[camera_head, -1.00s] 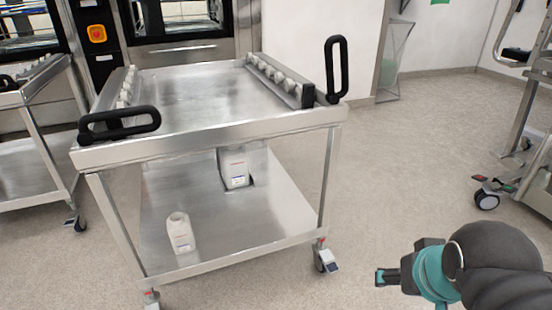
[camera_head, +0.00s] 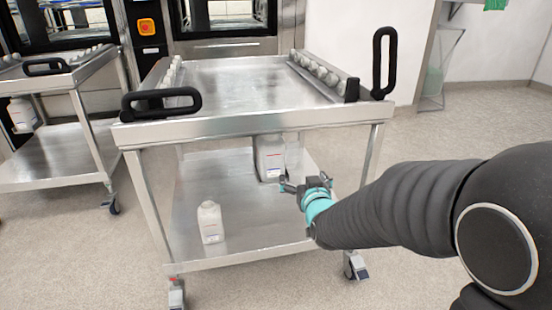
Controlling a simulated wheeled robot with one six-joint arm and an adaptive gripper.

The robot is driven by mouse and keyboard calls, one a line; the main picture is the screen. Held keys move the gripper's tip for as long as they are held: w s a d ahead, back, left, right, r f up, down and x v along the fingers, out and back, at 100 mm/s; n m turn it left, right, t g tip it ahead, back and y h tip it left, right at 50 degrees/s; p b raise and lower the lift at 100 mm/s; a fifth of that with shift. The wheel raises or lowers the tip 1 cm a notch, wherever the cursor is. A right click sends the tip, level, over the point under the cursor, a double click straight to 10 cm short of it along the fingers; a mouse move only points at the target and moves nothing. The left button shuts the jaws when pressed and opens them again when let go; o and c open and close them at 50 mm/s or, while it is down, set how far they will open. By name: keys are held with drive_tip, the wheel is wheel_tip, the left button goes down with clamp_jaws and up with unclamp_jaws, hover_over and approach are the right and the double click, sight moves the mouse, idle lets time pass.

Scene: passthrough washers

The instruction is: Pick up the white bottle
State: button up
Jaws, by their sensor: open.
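A white bottle (camera_head: 210,222) stands upright near the front of the lower shelf of the steel cart. A second, larger white container (camera_head: 270,158) with a printed label stands farther back on that shelf, under the cart's top. My gripper (camera_head: 284,184) is open and empty. In the picture it shows over the lower shelf, to the right of the front bottle and just below the back container. It looks apart from the front bottle. I cannot tell its exact depth or whether it is inside the cart.
The steel cart (camera_head: 245,126) has a top deck, corner posts and black handles (camera_head: 160,103) around the shelf. Another cart (camera_head: 62,160) stands at the left with a white container (camera_head: 22,115) on its lower shelf. The floor (camera_head: 420,280) at the front right is clear.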

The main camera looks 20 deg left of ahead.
drive_tip(key=t+y, duration=0.1)
drive_tip(key=y, duration=0.1)
approach(272, 165)
drive_tip(key=shift+n, duration=0.5)
drive_tip(key=x, duration=0.8)
drive_tip(key=shift+w+a, duration=0.15)
drive_tip(key=shift+w, duration=0.1)
drive_tip(key=shift+x, duration=2.75)
drive_tip(key=shift+w, duration=0.1)
drive_tip(key=c, duration=1.6)
drive_tip(key=shift+r, duration=0.1)
drive_tip(key=shift+r, duration=0.65)
drive_tip(key=shift+s+d, duration=0.3)
drive_tip(key=shift+d, duration=0.05)
drive_tip(key=v, duration=1.7)
drive_tip(key=shift+s+b, duration=0.2)
drive_tip(key=shift+b, duration=0.1)
